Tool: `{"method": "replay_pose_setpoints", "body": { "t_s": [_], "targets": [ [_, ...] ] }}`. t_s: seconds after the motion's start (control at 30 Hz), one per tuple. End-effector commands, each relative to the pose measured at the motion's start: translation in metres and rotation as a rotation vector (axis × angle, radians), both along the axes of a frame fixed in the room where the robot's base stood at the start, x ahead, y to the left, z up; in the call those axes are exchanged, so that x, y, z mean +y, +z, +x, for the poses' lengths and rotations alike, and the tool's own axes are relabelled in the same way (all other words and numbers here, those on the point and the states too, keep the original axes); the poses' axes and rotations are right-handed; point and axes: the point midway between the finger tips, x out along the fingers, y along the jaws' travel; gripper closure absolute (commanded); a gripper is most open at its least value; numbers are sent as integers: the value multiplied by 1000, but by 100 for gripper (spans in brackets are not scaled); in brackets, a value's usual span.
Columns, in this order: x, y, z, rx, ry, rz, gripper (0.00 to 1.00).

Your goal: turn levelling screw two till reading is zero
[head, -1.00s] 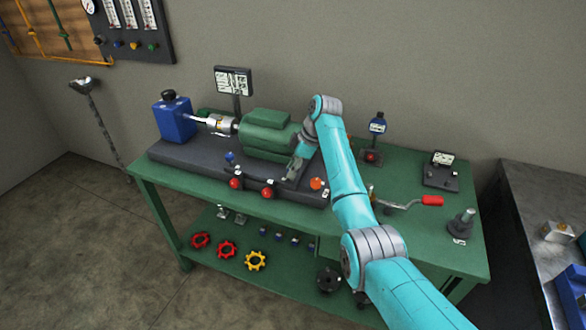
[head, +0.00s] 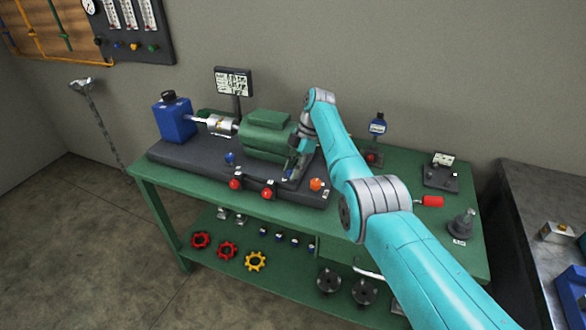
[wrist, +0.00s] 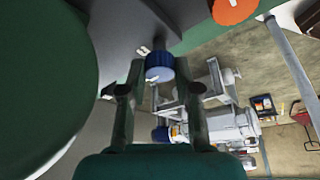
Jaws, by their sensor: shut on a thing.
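My gripper (head: 297,168) is at the front right part of the dark machine base (head: 190,165), beside the green motor (head: 268,135). In the wrist view my gripper (wrist: 160,75) has its fingers on both sides of a blue knob (wrist: 159,66) and is shut on it. Its number label cannot be read. Another blue knob (head: 230,157) stands on the base farther left. The display (head: 234,82) on a post behind the pump is lit, but its text is too small to read.
Two red knobs (head: 235,183) (head: 267,193) and an orange knob (head: 316,184) sit along the base's front edge. The green motor is close beside my gripper. A red-handled tool (head: 432,202) lies on the bench at right. Handwheels (head: 227,249) lie on the lower shelf.

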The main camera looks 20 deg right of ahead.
Motion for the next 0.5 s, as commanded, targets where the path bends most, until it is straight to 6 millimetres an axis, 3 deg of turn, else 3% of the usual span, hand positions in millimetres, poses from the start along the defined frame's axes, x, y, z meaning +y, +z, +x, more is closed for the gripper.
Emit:
{"method": "replay_pose_setpoints", "body": {
  "t_s": [0.4,0.43,0.5],
  "targets": [
    [0,-1,0,1,4,-1,100],
    [-1,-1,0,1,4,-1,63],
    [0,-1,0,1,4,-1,46]
  ]
}}
